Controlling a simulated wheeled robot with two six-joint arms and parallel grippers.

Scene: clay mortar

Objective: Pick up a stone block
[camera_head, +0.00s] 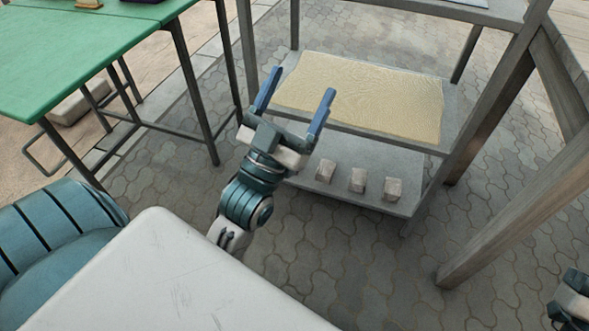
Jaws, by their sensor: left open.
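Three small pale stone blocks stand in a row on the low grey shelf of a rack: a left block (325,171), a middle block (358,180) and a right block (392,189). My left gripper (297,97) is open and empty. Its two blue fingers point away from me and show in front of the rack's middle shelf, up and left of the blocks in the picture. It touches no block. My right gripper is not clearly seen; only a dark piece of my right arm shows at the bottom right edge.
The rack's middle shelf (448,128) carries a yellowish textured sheet (365,95) above the blocks. Rack legs stand around the shelves. A green table (70,60) is at the upper left. A thick wooden beam (510,215) slants at the right. The paved floor (350,260) before the rack is clear.

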